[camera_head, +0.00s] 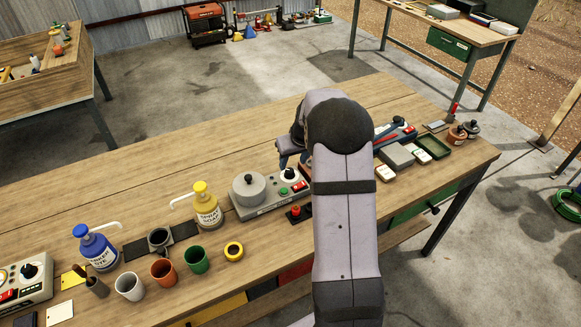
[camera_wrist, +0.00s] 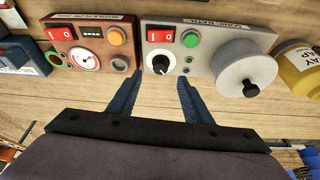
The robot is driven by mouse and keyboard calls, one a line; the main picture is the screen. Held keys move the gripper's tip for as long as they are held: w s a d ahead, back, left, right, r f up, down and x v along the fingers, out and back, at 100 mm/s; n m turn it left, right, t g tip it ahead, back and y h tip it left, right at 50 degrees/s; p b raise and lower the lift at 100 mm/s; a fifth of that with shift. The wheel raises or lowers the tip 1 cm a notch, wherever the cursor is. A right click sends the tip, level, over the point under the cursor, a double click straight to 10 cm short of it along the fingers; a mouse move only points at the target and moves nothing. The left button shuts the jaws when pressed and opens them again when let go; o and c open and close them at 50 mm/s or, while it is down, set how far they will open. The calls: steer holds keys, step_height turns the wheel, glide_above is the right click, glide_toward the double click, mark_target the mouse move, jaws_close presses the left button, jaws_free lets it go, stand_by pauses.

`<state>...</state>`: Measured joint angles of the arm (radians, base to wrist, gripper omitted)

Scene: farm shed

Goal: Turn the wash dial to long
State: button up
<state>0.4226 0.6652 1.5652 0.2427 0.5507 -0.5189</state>
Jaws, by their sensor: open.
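The grey unit labelled SONIC BATH (camera_wrist: 212,47) fills the upper middle of the wrist view. It carries a dial (camera_wrist: 160,62) with a black top, white pointer and pale skirt. The dial also shows in the head view (camera_head: 290,174). No "long" mark is readable, so I cannot tell its setting. My gripper (camera_wrist: 160,78) is open and empty. Its fingertips are spread left and right of the dial and seem just short of it; contact cannot be told. In the head view my gripper (camera_head: 293,161) is above the unit, partly hidden by my arm.
A red rocker switch (camera_wrist: 160,36), green button (camera_wrist: 187,62) and grey round lid (camera_wrist: 246,70) are on the same unit. A brown gauge box (camera_wrist: 92,42) stands close at its left. A yellow soap bottle (camera_head: 206,205) and another knobbed box (camera_head: 24,283) are on the bench.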

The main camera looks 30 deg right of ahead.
mark_target(290, 170)
steer(key=shift+p+x, duration=1.1)
steer(key=shift+x, duration=2)
steer(key=shift+c, duration=0.6)
steer(key=c, duration=0.9)
